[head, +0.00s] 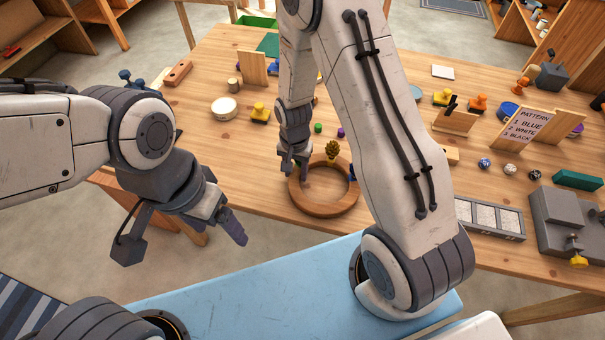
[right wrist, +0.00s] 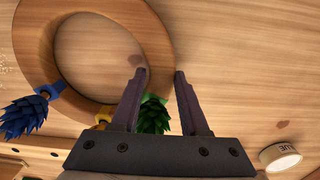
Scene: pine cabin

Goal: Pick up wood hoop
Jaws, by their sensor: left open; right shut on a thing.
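The wood hoop (head: 325,209) is a broad ring lying on the wooden table near its front edge; it also fills the left of the right wrist view (right wrist: 34,50). My right gripper (head: 294,166) is shut on the left side of the hoop's rim. In the right wrist view its two fingers (right wrist: 158,74) lie either side of the rim. A blue spiky cone (right wrist: 28,115) and a green one (right wrist: 154,115) sit at the rim, the green one partly behind a finger. A yellow-brown cone (head: 332,148) shows at the hoop's far side. My left gripper (head: 184,240) is open and empty, off the table's front edge.
The table holds a round tin (head: 223,107), yellow stampers (head: 260,112), a pattern card (head: 521,128), a sectioned tray (head: 490,218) and a grey block fixture (head: 565,222). Small green and purple pieces stand just behind the hoop. Bare table lies left of the hoop.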

